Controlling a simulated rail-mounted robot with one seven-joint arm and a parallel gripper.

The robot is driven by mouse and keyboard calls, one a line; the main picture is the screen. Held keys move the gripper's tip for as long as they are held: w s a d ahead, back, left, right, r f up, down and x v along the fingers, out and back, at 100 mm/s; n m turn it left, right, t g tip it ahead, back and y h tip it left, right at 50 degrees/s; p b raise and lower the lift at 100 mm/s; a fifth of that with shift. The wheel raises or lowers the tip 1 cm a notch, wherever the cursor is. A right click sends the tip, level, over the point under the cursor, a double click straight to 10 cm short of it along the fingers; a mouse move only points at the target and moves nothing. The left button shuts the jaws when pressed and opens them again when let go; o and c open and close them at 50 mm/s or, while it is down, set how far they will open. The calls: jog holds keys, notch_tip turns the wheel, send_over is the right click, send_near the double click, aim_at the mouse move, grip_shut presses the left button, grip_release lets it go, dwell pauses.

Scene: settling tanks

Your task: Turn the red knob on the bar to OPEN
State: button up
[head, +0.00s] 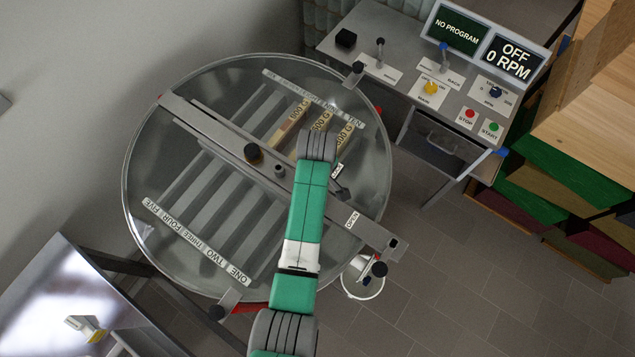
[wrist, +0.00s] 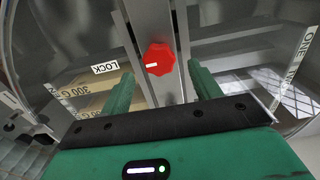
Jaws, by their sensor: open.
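The red knob (wrist: 158,58) sits on the metal bar (wrist: 173,95) in the wrist view. Its white mark points left, to the side of the LOCK label (wrist: 105,68). My gripper (wrist: 161,86) is open and empty, with one green finger on each side of the bar. The knob shows beyond and between the fingertips; I cannot tell whether they touch it. In the head view the bar (head: 215,126) crosses the round tank (head: 135,190), and my arm hides the knob.
A control desk (head: 400,45) with knobs, buttons and an "OFF 0 RPM" screen (head: 513,58) stands at upper right. A black knob (head: 253,153) rises from the bar. Clamps sit at the tank rim. A white bucket (head: 362,285) hangs below the bar's right end.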

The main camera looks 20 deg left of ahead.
jog(key=shift+f, duration=1.85)
jog(key=c, duration=1)
